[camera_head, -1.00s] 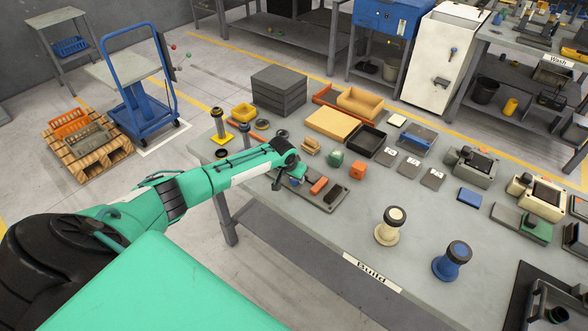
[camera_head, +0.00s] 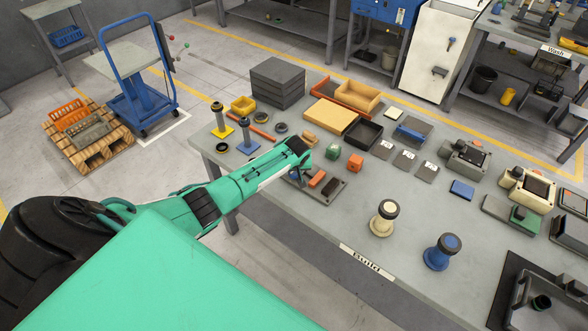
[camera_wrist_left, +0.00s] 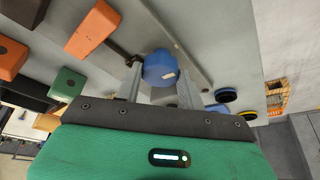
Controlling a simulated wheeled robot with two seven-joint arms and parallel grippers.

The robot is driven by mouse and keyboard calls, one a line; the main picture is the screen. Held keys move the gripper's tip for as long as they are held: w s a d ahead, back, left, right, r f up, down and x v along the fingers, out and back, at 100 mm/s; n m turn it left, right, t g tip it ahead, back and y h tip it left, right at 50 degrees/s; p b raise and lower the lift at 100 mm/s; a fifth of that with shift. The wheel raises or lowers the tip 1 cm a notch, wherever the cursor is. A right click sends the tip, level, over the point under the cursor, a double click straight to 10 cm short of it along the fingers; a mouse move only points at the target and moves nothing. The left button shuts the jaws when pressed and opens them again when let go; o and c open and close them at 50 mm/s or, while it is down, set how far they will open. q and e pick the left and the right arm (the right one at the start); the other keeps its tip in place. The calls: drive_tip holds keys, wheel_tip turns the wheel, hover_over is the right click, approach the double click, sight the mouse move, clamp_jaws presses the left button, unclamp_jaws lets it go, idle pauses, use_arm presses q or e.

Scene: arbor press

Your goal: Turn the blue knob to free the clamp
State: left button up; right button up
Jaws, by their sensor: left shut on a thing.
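The blue knob (camera_wrist_left: 160,68) shows in the left wrist view between the two fingers of my left gripper (camera_wrist_left: 159,76), which is shut on it. A grey bar of the fixture runs past the knob. In the head view, my left arm ends over the left end of the dark fixture plate (camera_head: 331,194), and its wrist mostly hides the fingers and the knob. An orange block (camera_head: 316,179) and a dark block lie on the plate. The orange block also shows in the left wrist view (camera_wrist_left: 91,28). I cannot tell how the clamp itself stands. My right gripper is out of view.
A green block (camera_head: 333,153) and an orange cube (camera_head: 355,163) stand just behind the plate. Yellow and blue posts stand at the left table edge.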

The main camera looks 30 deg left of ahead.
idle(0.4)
use_arm(q)
drive_tip(key=o, duration=1)
drive_tip(key=b+v, duration=0.2)
drive_tip(key=v, duration=1.1)
drive_tip(key=shift+s+r+b, duration=0.15)
drive_tip(key=shift+r+b, duration=0.15)
drive_tip(key=shift+b, duration=0.1)
drive_tip(key=shift+d, duration=0.1)
